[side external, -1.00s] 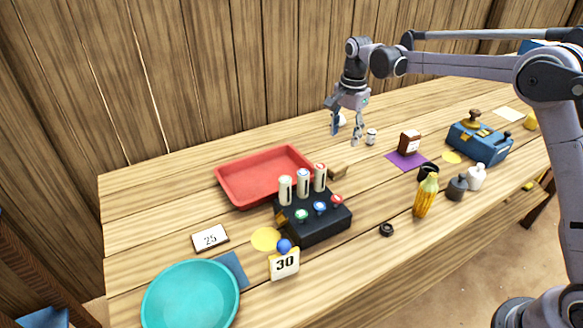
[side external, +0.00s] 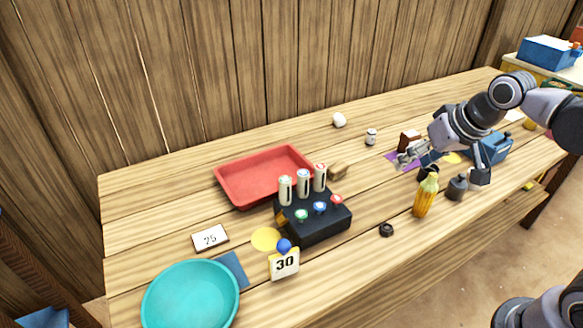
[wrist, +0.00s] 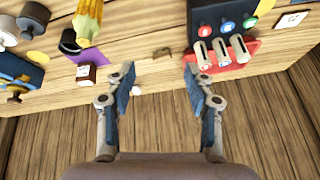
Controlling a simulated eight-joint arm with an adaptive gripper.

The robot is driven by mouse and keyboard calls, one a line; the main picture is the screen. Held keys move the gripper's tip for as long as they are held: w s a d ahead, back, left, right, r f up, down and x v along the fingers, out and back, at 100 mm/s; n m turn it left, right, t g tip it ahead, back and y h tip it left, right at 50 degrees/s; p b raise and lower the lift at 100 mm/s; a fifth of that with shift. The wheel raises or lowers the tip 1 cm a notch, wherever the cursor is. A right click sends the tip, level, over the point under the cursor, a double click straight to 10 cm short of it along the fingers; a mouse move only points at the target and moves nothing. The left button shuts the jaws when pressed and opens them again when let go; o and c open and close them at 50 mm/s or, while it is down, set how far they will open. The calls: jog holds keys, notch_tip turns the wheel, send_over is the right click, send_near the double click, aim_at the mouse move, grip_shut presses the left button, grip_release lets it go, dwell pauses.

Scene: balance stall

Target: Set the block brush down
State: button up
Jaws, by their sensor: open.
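A small tan wooden block (side external: 338,170), which looks like the block brush, lies on the table just right of the red tray. In the wrist view it shows as a small brown shape (wrist: 163,52) beyond the fingertips. My gripper (side external: 440,170) is over the right half of the table, near the purple mat and the yellow bottle, and apart from the block. In the wrist view my gripper (wrist: 160,78) has its two fingers spread wide with nothing between them. Bristles cannot be made out at this size.
The red tray (side external: 232,193) and the black box (side external: 312,232) with upright white cylinders stand left of the block. The yellow bottle (side external: 427,197), purple mat (side external: 395,156) and brown jar (side external: 409,138) crowd the right. Bare table lies between the block and the yellow bottle.

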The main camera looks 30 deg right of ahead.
jog(key=s+f, duration=0.1)
jog(key=s+n, duration=0.1)
jog(key=s+f+n+t, duration=0.1)
jog(key=s, duration=0.1)
jog(key=shift+s+a+f, duration=0.1)
jog(key=shift+f, duration=0.25)
jog(key=o, duration=0.4)
jog(key=shift+s+f+n, duration=0.3)
jog(key=shift+s+n, duration=0.05)
jog(key=shift+n, duration=0.05)
